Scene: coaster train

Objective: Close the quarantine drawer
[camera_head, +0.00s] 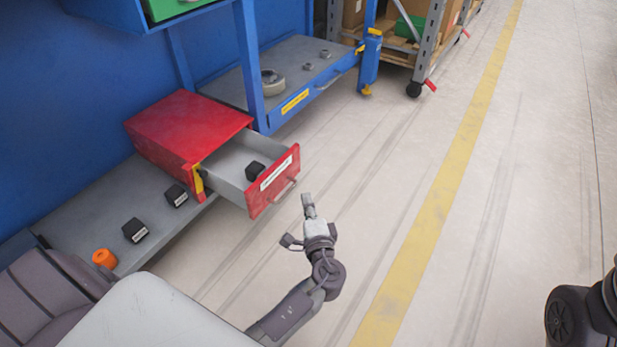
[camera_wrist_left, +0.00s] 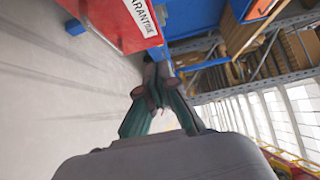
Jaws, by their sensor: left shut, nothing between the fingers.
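The quarantine drawer (camera_head: 272,181) is red with a white label and a pale handle, and it stands pulled out of its red cabinet (camera_head: 188,128). A small black block lies inside the drawer (camera_head: 256,170). My left gripper (camera_head: 307,200) is shut and empty, just in front of and to the right of the drawer's front, apart from it. In the left wrist view the gripper fingers (camera_wrist_left: 155,75) are together, and part of the red drawer front (camera_wrist_left: 115,22) with its label shows at the upper left. My right gripper is not in view.
Two black blocks (camera_head: 135,230) and an orange part (camera_head: 104,258) lie on the grey shelf (camera_head: 95,200) left of the cabinet. A blue bench (camera_head: 290,85) stands behind.

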